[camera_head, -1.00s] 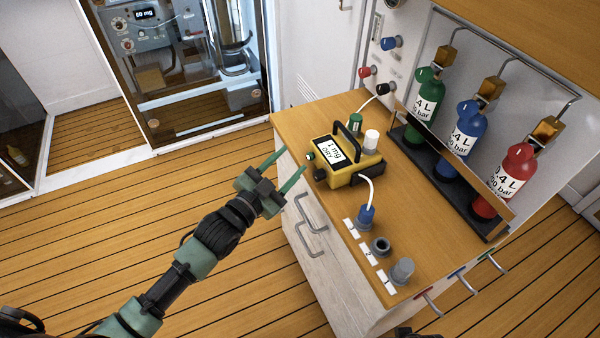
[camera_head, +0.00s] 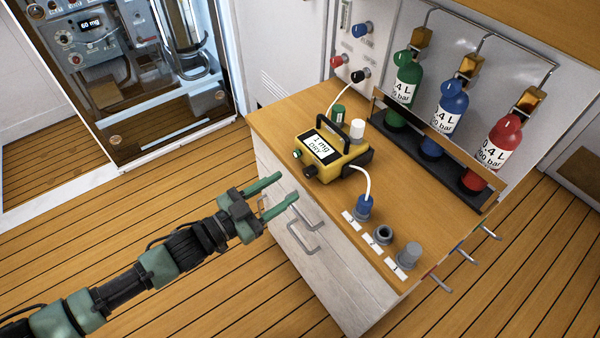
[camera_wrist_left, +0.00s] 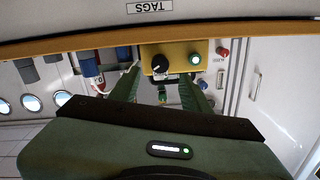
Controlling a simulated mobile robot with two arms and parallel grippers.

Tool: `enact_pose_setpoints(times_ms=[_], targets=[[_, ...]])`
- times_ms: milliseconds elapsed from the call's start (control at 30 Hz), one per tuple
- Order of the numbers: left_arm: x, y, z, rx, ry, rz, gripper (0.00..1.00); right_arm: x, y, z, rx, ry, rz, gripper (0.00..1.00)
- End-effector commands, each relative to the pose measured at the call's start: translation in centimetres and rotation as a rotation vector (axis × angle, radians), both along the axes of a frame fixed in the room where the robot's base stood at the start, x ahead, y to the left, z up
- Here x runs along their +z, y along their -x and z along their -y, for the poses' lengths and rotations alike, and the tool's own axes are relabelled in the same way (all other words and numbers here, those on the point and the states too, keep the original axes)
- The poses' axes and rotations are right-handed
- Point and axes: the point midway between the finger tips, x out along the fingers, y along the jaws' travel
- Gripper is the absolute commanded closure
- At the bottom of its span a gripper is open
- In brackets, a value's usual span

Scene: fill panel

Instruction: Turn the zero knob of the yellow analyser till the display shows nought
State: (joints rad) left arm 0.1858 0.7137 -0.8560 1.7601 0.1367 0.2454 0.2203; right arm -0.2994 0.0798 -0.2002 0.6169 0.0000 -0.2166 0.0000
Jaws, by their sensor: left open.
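The yellow analyser (camera_head: 350,159) stands on the wooden cabinet top, with a black carry handle. Its white display (camera_head: 320,147) seems to read "1 mg" above a smaller line that I cannot read surely. Its front has a black knob (camera_head: 310,170) and a green button (camera_head: 296,154). My left gripper (camera_head: 287,188) is open and empty, in front of the cabinet, apart from the analyser. My right gripper is not in view.
Green and white caps (camera_head: 357,130) stand behind the analyser. A blue plug (camera_head: 364,207) with a white hose and two grey sockets are at its right. Gas bottles (camera_head: 450,110) stand in a rack behind. Drawer handles (camera_head: 303,237) stick out below my gripper.

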Motion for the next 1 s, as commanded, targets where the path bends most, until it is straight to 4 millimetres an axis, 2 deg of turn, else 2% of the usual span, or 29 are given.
enact_pose_setpoints(times_ms=[200, 400, 767, 800, 967, 1000], targets=[[0.3, -2.3, 2.9, 0.0, 0.002, 0.004, 0.53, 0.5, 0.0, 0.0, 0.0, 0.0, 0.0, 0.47], [0.2, -3.9, 4.8, 0.0, 0.001, 0.004, 0.53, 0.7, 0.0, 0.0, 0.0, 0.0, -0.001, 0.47], [0.1, -4.4, 5.5, 0.001, 0.0, 0.002, 0.53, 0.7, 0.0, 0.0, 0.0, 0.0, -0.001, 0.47], [0.1, -4.4, 5.5, 0.001, 0.0, 0.002, 0.56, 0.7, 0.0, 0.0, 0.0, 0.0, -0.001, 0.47], [0.1, -4.4, 5.4, 0.001, 0.0, 0.002, 1.0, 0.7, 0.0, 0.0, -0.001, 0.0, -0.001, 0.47], [0.1, -4.4, 5.4, 0.001, 0.0, 0.002, 1.0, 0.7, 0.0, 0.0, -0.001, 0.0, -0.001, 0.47]])
